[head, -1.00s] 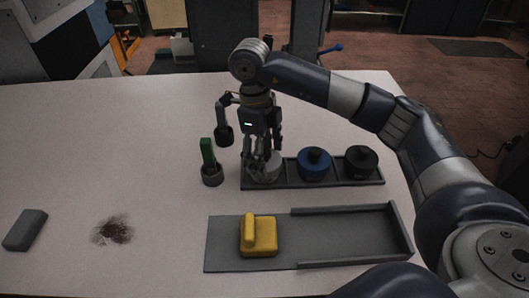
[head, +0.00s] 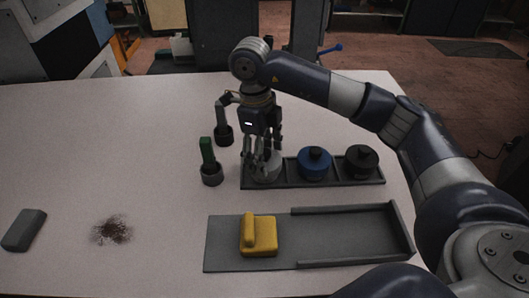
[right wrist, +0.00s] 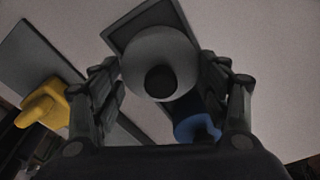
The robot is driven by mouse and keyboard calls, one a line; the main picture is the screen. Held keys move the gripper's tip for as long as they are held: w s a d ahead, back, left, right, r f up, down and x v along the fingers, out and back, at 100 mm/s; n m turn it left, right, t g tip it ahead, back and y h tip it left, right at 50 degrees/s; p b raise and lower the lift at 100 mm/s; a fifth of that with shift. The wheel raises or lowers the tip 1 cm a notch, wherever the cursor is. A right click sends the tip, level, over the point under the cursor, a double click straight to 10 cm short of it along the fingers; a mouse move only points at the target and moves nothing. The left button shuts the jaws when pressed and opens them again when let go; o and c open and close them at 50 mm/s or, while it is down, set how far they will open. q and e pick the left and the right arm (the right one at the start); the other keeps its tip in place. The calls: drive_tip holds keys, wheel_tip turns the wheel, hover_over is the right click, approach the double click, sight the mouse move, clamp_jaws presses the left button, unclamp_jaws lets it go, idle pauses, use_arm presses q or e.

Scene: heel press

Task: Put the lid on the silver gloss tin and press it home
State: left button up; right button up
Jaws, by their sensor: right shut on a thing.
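The silver gloss tin (head: 271,175) stands in the left compartment of the dark tray (head: 335,183), partly hidden by my right gripper (head: 262,163). In the right wrist view a grey round lid with a dark round knob (right wrist: 160,82) sits between the two fingers of the right gripper (right wrist: 165,95). The gripper is shut on this lid and points down at the tin. Whether the lid is fully seated on the tin cannot be told. My left gripper is out of view.
A blue tin (head: 314,165) and a black tin (head: 361,162) stand to the right in the tray. A green-handled tool in a holder (head: 211,173) and another dark holder (head: 224,137) stand close left. A yellow block (head: 259,236) lies on a grey board (head: 340,232) in front.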

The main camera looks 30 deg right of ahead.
drive_tip(key=shift+s+f, duration=0.1)
drive_tip(key=shift+f, duration=0.1)
drive_tip(key=o, duration=0.8)
drive_tip(key=shift+o, duration=0.5)
drive_tip(key=shift+o, duration=0.8)
drive_tip(key=shift+r, duration=0.1)
drive_tip(key=shift+r, duration=0.1)
drive_tip(key=shift+r+p, duration=2.05)
drive_tip(key=shift+r, duration=1.4)
